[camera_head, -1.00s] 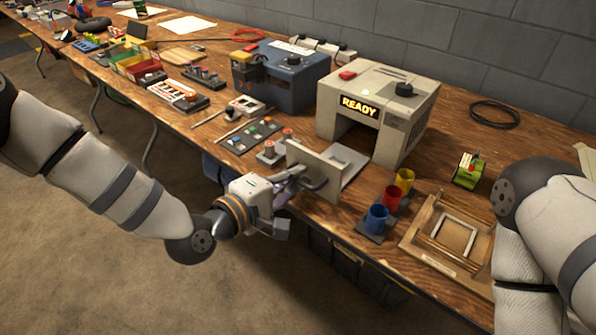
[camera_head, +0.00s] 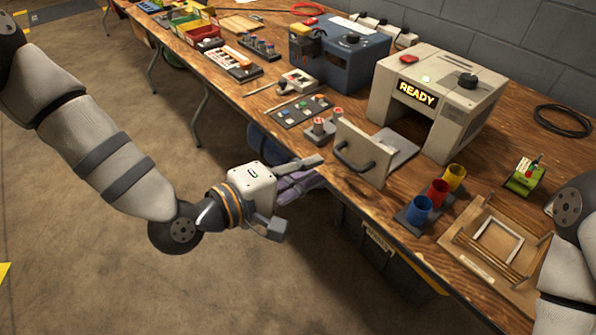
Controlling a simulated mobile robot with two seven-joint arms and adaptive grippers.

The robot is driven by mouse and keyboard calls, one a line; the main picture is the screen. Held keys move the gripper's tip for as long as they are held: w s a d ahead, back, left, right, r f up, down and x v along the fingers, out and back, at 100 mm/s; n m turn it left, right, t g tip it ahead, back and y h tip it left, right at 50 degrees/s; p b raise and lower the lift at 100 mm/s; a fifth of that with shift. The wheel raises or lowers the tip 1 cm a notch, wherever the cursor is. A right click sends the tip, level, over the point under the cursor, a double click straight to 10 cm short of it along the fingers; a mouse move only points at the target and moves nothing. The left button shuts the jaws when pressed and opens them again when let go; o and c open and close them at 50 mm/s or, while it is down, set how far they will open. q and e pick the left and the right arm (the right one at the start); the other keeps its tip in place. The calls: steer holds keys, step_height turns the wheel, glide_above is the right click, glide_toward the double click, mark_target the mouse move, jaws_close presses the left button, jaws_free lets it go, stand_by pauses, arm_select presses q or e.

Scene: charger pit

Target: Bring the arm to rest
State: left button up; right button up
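My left gripper (camera_head: 314,172) is in front of the table's near edge, left of the tray with the upright grey front plate (camera_head: 365,152). Its fingers point right, look parted and hold nothing I can see. It is apart from the dark handle (camera_head: 352,162) on that plate. My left arm (camera_head: 110,160) reaches in from the left over the floor. Part of my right arm (camera_head: 572,265) shows at the right edge; its gripper is out of view.
A grey machine (camera_head: 455,85) with a lit READY sign stands behind the tray. Blue, red and yellow cups (camera_head: 437,192) and a wooden frame fixture (camera_head: 478,262) stand right of it. A dark bin (camera_head: 385,255) is under the table (camera_head: 250,105).

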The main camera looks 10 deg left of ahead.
arm_select(q)
steer(key=v, duration=0.3)
steer(key=shift+s+a+r, duration=0.1)
steer(key=shift+s, duration=0.05)
steer(key=s+a+f+m+g+y+p, duration=0.15)
steer(key=s+f+m+g+y, duration=0.3)
steer(key=s+f+g, duration=0.85)
steer(key=s+a+f+m+g+y, duration=0.1)
steer(key=s+a, duration=0.4)
steer(key=s, duration=0.5)
steer(key=s+a+f+m+g+y, duration=0.1)
steer(key=s+a+f+m+y, duration=0.2)
steer(key=s, duration=0.8)
step_height(320, 180, down, 4)
steer(key=shift+s+a+r+m+y+p, duration=0.25)
steer(key=shift+a+m+y+p, duration=0.15)
steer(key=shift+a+m, duration=0.7)
arm_select(e)
steer(key=w+r+t, duration=0.1)
steer(key=w+r, duration=0.1)
steer(key=shift+w+r, duration=0.4)
